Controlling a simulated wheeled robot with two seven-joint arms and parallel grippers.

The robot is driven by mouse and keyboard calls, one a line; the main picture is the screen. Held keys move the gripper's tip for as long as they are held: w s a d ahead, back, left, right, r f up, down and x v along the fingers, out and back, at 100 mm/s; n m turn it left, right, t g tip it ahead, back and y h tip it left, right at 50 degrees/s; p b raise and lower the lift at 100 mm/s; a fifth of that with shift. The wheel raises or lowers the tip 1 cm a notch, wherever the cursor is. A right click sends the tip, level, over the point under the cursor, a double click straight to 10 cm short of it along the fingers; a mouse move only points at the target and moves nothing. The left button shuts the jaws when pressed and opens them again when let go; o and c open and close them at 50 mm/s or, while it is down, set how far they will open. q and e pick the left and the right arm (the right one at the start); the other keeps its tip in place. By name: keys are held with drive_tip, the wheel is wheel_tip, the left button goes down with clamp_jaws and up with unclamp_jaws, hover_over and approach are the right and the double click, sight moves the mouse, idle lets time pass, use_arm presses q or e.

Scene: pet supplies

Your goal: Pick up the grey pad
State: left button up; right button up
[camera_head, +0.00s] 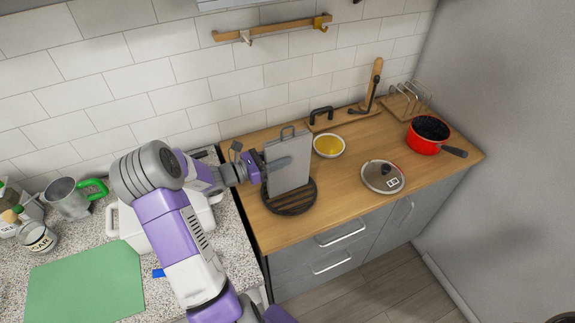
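The grey pad (290,178) is a thin rectangular slab with a small handle loop on top. It stands upright, slightly tilted, over a dark round slatted stand (300,205) on the wooden counter. My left gripper (277,164) is at the pad's left edge, with a finger lying across its near face. The far finger is hidden behind the pad, so I cannot tell whether the gripper is closed on it. I also cannot tell whether the pad's lower edge touches the stand. My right gripper is not in view.
A yellow-filled bowl (329,146), a glass lid (383,177) and a red saucepan (428,136) stand to the right. A wooden board with a black handle (322,118) is behind. A green mat (85,287) lies on the left speckled counter.

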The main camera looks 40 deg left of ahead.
use_arm(q)
clamp_jaws()
drive_tip(key=shift+r, duration=0.1)
